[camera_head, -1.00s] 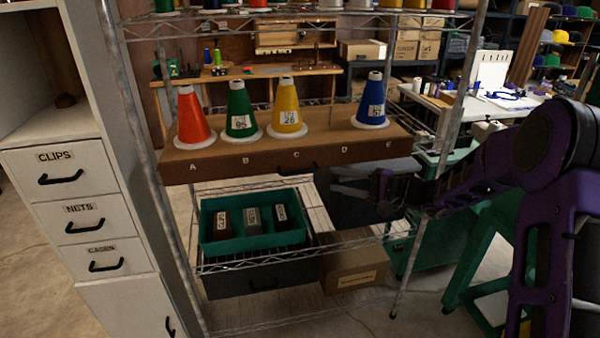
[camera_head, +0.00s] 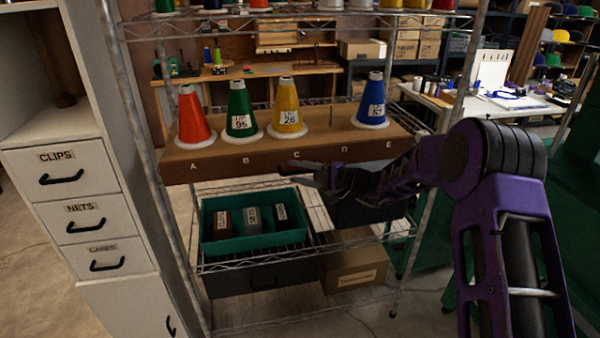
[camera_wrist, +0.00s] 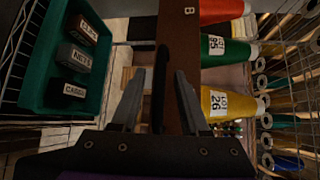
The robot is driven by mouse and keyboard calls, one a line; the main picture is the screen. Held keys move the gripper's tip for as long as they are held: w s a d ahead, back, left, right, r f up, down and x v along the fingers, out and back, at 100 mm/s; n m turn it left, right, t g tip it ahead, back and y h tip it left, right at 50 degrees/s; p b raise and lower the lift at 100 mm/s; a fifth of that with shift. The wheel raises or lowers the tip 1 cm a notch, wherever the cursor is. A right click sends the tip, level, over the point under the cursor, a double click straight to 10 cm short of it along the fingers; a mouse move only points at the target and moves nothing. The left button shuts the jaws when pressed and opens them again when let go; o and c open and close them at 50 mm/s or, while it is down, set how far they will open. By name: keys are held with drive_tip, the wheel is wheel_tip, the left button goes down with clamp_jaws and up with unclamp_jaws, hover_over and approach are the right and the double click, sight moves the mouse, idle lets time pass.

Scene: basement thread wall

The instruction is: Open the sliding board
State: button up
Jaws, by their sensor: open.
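The sliding board (camera_head: 230,161) is a brown shelf board with letters A to E on its front edge. It carries a red cone (camera_head: 192,118), a green cone (camera_head: 239,110), a yellow cone (camera_head: 287,106) and a blue cone (camera_head: 372,102). Contact with the handle cannot be told.
A green tray (camera_head: 254,242) with several labelled blocks sits on the wire shelf below. A cardboard box (camera_head: 352,268) stands lower right. A white drawer cabinet (camera_head: 75,200) is at the left. A rack post (camera_head: 158,130) rises beside the board.

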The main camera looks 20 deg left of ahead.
clamp_jaws()
idle(1.3)
